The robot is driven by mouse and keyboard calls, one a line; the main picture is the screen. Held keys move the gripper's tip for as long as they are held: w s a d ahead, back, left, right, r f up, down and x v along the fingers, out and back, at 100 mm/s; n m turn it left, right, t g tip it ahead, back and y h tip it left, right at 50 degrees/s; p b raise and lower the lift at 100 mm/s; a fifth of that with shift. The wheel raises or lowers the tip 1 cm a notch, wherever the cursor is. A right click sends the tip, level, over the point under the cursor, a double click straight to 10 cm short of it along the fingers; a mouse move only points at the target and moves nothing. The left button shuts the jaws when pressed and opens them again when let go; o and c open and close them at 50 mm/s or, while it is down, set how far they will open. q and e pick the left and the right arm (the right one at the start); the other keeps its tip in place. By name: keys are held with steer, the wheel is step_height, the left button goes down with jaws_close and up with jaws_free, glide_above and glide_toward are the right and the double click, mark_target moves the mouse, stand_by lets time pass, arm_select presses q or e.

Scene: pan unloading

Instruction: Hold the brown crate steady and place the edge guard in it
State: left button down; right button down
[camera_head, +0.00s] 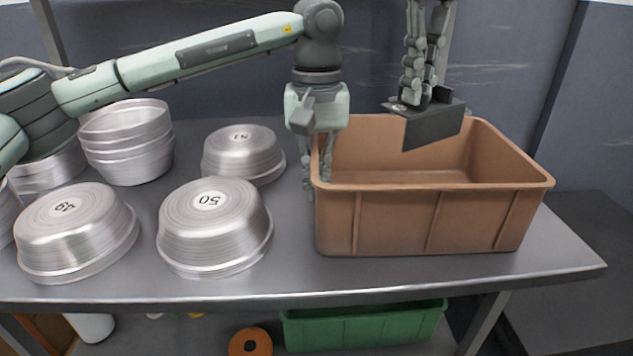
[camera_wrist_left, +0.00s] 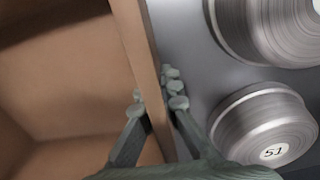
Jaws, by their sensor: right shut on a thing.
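The brown crate (camera_head: 430,215) stands upright on the right part of the metal table; its inside shows empty in the head view. My left gripper (camera_head: 318,180) points down at the crate's left wall. In the left wrist view, its fingers (camera_wrist_left: 157,98) lie on both sides of that wall's rim (camera_wrist_left: 142,62); whether they are clamped on it is hard to tell. My right gripper (camera_head: 425,100) is shut on the edge guard (camera_head: 433,127), a dark grey angled piece. It holds the guard above the crate's opening, near the back. The right fingertips are partly hidden by the guard.
Several upturned silver pans (camera_head: 213,230) stand on the table left of the crate, one close to my left gripper. A stack of pans (camera_head: 126,145) is farther back. A green bin (camera_head: 365,328) and an orange ring (camera_head: 250,342) are under the table.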

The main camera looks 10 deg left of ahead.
mark_target(415, 107)
steer(key=shift+f, duration=2.15)
steer(key=c, duration=1.6)
jaws_free()
step_height(415, 107, up, 12)
steer(key=shift+r, duration=0.1)
arm_select(q)
steer(key=c, duration=1.6)
jaws_free()
steer(key=shift+c, duration=0.2)
